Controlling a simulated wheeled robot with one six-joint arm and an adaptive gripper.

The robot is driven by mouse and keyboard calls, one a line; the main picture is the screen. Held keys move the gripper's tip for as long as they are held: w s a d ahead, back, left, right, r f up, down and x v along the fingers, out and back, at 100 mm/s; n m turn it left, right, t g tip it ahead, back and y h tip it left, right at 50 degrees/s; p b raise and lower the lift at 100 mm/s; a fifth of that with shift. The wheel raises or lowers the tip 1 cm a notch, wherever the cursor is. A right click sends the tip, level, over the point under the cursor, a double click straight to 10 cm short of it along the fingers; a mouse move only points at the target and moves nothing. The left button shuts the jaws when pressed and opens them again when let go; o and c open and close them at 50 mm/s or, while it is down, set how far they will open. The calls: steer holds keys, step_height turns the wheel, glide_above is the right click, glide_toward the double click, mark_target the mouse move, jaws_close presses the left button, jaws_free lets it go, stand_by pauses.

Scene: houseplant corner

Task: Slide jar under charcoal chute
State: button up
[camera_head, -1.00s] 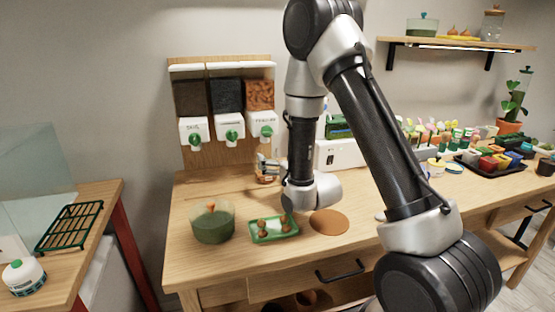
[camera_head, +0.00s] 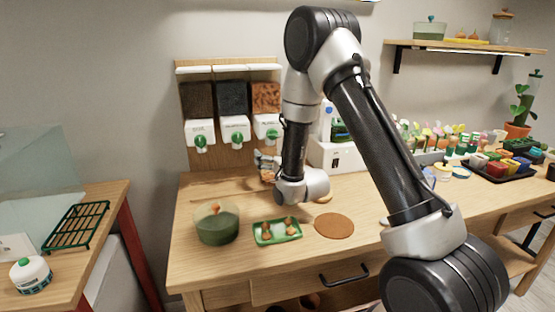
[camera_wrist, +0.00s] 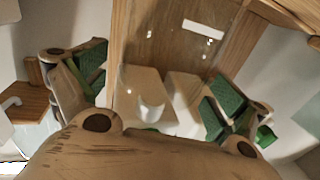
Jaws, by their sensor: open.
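The charcoal chute (camera_head: 234,131) is the white middle spout of three, with a green knob, under a hopper of black material (camera_head: 232,97) on the wooden back board. My gripper (camera_head: 265,165) is low over the bench in front of the right-hand spout, partly hidden by my wrist. In the wrist view its green-padded fingers (camera_wrist: 157,95) are apart, with the board and pale spout shapes beyond. Small bright glints and a pale rounded shape (camera_wrist: 150,108) lie between the fingers. I cannot tell whether this is the clear jar or a spout; no jar is plainly visible at the gripper.
A green-filled clear container (camera_head: 217,228), a green tray (camera_head: 290,238) with small brown pieces and a brown round mat (camera_head: 334,225) are at the bench front. A white machine (camera_head: 337,156) stands right of the gripper. Bench space below the left spouts is clear.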

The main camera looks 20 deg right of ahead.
steer(key=shift+w+a, duration=0.1)
steer(key=shift+w, duration=0.45)
